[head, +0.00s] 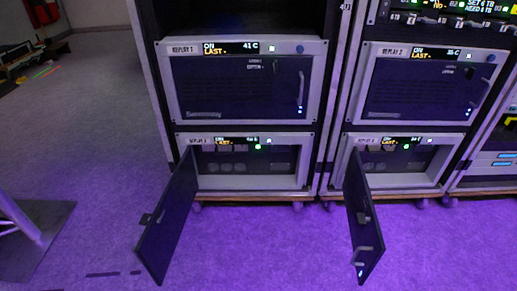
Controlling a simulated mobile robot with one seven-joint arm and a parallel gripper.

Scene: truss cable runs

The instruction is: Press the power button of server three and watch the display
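Several server units sit in two rack columns in the head view. The upper left is labelled REPLAY 1 (183,49), its display (231,48) reading ON, LAST and about 41 C. The upper right is labelled REPLAY 2 (394,51), its display (437,54) also lit. The lower left server (246,183) and lower right server (390,180) have open front doors. Their labels are too small to read surely, so I cannot tell which is server three. Their displays (237,140) (402,141) are lit, with green lights below. My gripper is not in view.
The lower left door (168,222) and lower right door (362,220) stick out over the purple-lit floor. The floor between them is clear. A metal stand leg (25,225) stands at left. Dark gear (18,60) lies at the far left.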

